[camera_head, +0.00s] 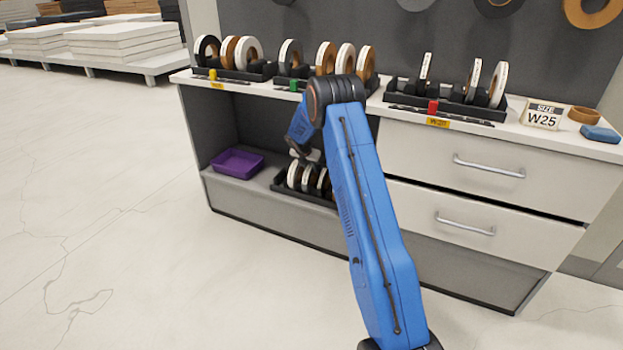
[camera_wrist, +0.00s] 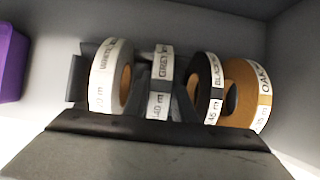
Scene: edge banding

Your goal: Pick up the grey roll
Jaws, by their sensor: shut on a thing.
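The grey roll (camera_wrist: 160,66), with a white label reading GREY, stands upright in a black rack (camera_wrist: 160,130) on the lower shelf. A white-labelled roll (camera_wrist: 109,76) stands to its left; a black roll (camera_wrist: 206,88) and an oak roll (camera_wrist: 244,92) stand to its right in the wrist view. My gripper (camera_wrist: 160,92) is shut on the grey roll, a dark finger on each side of it. In the head view my gripper (camera_head: 306,157) is over the rack on the lower shelf, and my arm hides part of the rack and its rolls.
A purple tray (camera_head: 237,163) sits left of the rack on the lower shelf. The countertop (camera_head: 376,106) above carries several racks of rolls. Drawers (camera_head: 487,172) close off the right side. The floor at left is clear.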

